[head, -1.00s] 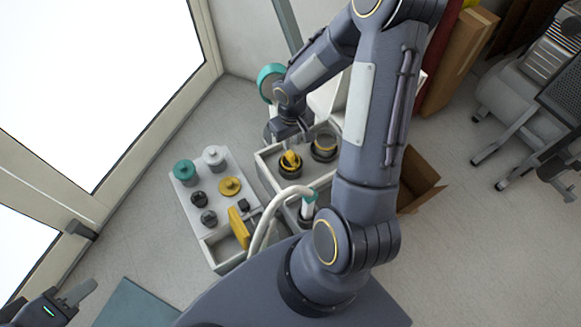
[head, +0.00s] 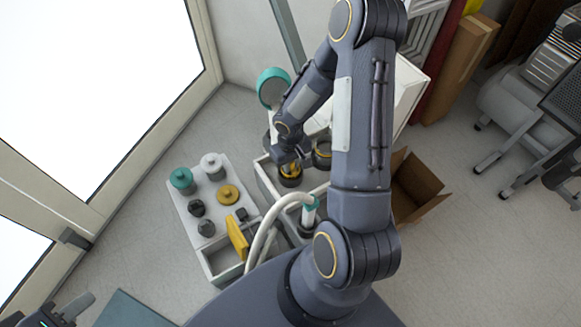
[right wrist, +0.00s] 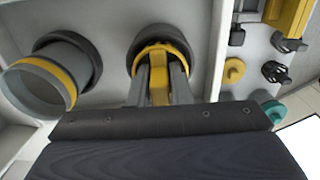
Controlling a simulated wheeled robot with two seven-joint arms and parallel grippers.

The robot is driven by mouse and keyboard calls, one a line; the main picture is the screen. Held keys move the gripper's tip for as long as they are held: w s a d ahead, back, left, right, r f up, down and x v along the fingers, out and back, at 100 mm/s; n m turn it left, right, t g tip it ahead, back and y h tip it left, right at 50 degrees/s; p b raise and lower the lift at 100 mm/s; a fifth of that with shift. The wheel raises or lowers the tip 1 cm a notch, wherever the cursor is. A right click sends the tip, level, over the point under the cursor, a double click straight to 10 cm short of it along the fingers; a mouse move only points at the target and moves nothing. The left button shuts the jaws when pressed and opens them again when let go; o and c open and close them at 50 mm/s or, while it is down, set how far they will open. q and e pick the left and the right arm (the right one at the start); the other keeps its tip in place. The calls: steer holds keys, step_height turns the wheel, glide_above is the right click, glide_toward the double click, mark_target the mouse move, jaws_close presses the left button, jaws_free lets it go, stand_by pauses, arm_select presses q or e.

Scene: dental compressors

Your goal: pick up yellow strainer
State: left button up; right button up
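The yellow strainer (head: 290,170) sits in a dark round socket of the white compressor housing in the head view, partly hidden by my right gripper. In the right wrist view the strainer (right wrist: 159,82) shows a yellow upright part inside a dark ring with a yellow inner band. My right gripper (right wrist: 160,78) has reached down over it, one grey finger on each side of the yellow part. The fingers look open around it; contact is not clear. My left gripper (head: 72,308) is at the lower left corner of the head view, away from the strainer, partly cut off.
A grey cup with a yellow band (right wrist: 45,82) stands beside the strainer. A white tray (head: 222,165) left of the housing holds teal, white, dark and yellow parts. A white hose (head: 270,225) arches close in front. An open cardboard box (head: 418,185) is at right.

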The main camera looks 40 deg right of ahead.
jaws_close()
